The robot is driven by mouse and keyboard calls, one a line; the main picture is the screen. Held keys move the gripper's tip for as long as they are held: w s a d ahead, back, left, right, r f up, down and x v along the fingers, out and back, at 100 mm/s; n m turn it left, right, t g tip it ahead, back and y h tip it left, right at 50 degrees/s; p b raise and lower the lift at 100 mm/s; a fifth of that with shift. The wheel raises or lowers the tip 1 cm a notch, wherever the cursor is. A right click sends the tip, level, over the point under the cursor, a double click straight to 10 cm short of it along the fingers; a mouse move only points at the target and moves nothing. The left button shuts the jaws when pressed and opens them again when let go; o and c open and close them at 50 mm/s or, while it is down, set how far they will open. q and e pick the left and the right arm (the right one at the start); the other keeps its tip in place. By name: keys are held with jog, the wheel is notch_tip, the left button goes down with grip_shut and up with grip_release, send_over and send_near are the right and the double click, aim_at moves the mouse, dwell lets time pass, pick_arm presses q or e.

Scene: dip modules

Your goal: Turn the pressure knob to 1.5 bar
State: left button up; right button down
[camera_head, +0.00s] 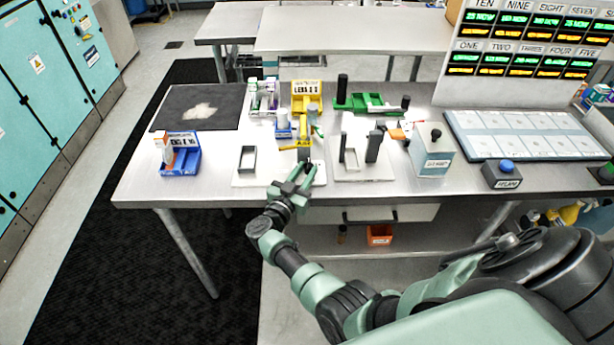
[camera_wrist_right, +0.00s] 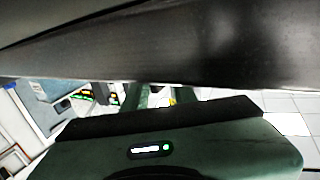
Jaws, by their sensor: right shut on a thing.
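The likely pressure knob is a small dark knob (camera_head: 436,134) on top of a pale blue-grey box (camera_head: 431,163) on the right half of the table. Its setting is too small to read. My right gripper (camera_head: 303,173) is well to the left of that box, at the table's front edge. It is shut on a dark grey upright piece (camera_head: 304,154) at a white plate (camera_head: 250,180); the fingers partly hide the grip. In the right wrist view a large dark surface (camera_wrist_right: 180,50) fills the top, and the fingertips are mostly hidden. My left gripper is not in view.
Dark posts (camera_head: 373,146) stand on a second white plate between my right gripper and the box.

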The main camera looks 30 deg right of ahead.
jog(key=shift+w+m+g+h+b, duration=0.15)
jog(key=shift+m+g+h+b, duration=0.15)
jog(key=shift+g, duration=0.1)
jog(key=shift+r, duration=0.15)
jog(key=c, duration=1.1)
grip_release()
jog(key=shift+c, duration=0.2)
